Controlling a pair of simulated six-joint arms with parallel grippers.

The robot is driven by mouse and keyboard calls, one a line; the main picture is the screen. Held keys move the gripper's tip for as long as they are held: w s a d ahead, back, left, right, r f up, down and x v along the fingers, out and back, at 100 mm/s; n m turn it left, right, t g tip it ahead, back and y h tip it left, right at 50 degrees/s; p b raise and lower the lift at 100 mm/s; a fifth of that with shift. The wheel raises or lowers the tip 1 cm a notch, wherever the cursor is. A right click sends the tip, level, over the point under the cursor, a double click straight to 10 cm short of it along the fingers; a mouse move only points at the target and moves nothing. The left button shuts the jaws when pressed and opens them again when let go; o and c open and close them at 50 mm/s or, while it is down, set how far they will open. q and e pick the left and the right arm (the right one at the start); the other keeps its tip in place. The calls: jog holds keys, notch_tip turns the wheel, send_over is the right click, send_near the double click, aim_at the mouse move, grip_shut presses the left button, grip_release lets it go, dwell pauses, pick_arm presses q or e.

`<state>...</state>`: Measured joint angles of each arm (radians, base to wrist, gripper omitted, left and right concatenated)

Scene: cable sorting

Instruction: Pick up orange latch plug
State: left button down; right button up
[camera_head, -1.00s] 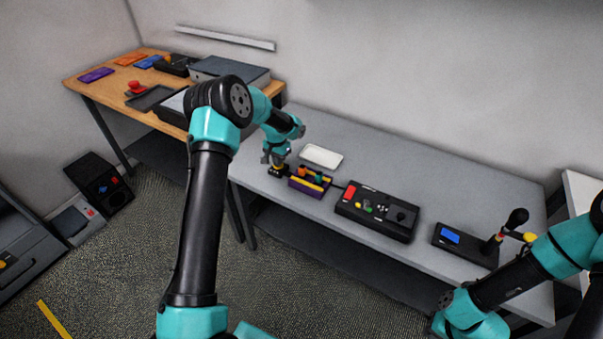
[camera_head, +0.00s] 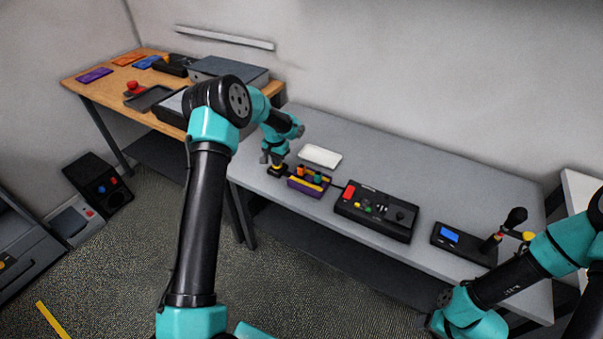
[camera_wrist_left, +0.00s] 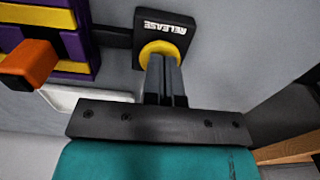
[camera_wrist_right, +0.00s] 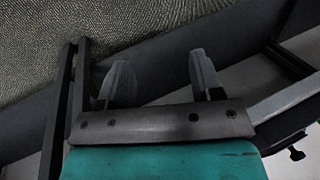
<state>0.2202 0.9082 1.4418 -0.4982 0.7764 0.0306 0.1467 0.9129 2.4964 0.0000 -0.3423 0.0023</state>
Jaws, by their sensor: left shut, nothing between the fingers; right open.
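The orange latch plug (camera_head: 299,171) stands in a purple-and-yellow holder (camera_head: 304,191) on the grey table. In the left wrist view the orange plug (camera_wrist_left: 30,62) sticks out toward the camera at the left. My left gripper (camera_wrist_left: 164,62) is shut and empty. Its fingertips are at the yellow button (camera_wrist_left: 148,50) of a black box marked RELEASE (camera_wrist_left: 163,24), covering part of the button. In the head view the left gripper (camera_head: 276,162) points down beside the holder's left end. My right gripper (camera_wrist_right: 160,72) is open and empty, low near the table's front edge.
A green plug (camera_head: 318,176) stands in the same holder. A white tray (camera_head: 320,156) lies behind it. A black control panel (camera_head: 376,212) lies to the right, then a device with a blue screen (camera_head: 450,235). A wooden table (camera_head: 92,80) stands at the back left.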

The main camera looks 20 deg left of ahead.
jog(key=w+a+m+g, duration=0.1)
jog(key=w+a, duration=0.5)
jog(key=a, duration=0.1)
jog(key=n+t+y, duration=0.2)
jog(key=n, duration=1.5)
send_near(303, 167)
jog(key=shift+d+r, duration=0.15)
jog(key=shift+r, duration=0.4)
jog(key=shift+f, duration=0.1)
jog(key=shift+x, duration=3.35)
